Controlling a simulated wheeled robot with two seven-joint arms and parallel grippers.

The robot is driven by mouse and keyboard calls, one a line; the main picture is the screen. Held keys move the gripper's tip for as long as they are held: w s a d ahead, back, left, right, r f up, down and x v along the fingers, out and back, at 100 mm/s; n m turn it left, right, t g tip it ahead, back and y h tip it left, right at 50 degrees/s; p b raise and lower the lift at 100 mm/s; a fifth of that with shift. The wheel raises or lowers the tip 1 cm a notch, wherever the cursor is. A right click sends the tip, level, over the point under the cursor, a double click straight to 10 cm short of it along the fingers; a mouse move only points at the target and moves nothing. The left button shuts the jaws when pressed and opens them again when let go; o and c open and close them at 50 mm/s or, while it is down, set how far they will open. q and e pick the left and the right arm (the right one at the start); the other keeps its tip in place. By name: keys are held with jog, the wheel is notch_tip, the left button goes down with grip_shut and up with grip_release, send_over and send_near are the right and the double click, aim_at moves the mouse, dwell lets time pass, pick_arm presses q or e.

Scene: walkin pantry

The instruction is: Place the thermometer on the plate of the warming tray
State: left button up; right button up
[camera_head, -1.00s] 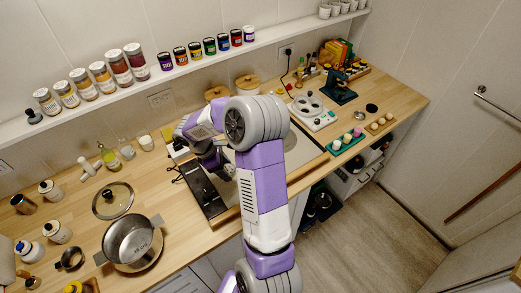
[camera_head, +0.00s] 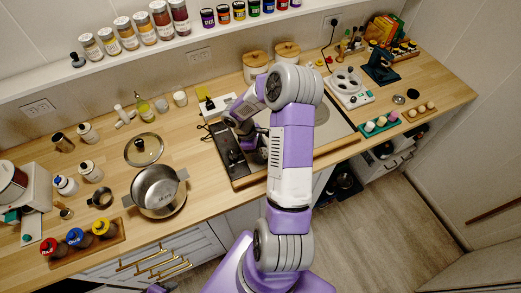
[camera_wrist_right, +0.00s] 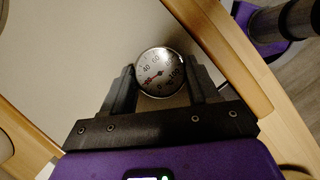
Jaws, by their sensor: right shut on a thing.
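The thermometer (camera_wrist_right: 160,73) is a round dial with a white face and metal rim, held between the fingers of my right gripper (camera_wrist_right: 162,84). In the head view my right gripper (camera_head: 248,138) points down over the left part of the warming tray, and the thermometer is hidden there. The warming tray has a wooden rim (camera_head: 338,146), a black control strip (camera_head: 229,150) on its left and a grey plate (camera_head: 335,128). The plate (camera_wrist_right: 85,45) lies below the thermometer in the wrist view. I cannot tell whether they touch. My left gripper is out of view.
A pot (camera_head: 158,190) and a glass lid (camera_head: 143,150) stand left of the tray. A white burner unit (camera_head: 350,88) and a green egg tray (camera_head: 380,124) are to its right. Two wooden-lidded canisters (camera_head: 256,66) stand behind. The plate's right part looks clear.

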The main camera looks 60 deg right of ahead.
jog(key=shift+a+f, duration=0.1)
jog(key=shift+f, duration=0.05)
jog(key=o, duration=1.1)
jog(key=shift+c, duration=0.2)
jog(key=shift+r, duration=0.4)
jog(key=v, duration=1.1)
jog(key=shift+w+r, duration=0.2)
jog(key=shift+r, duration=0.1)
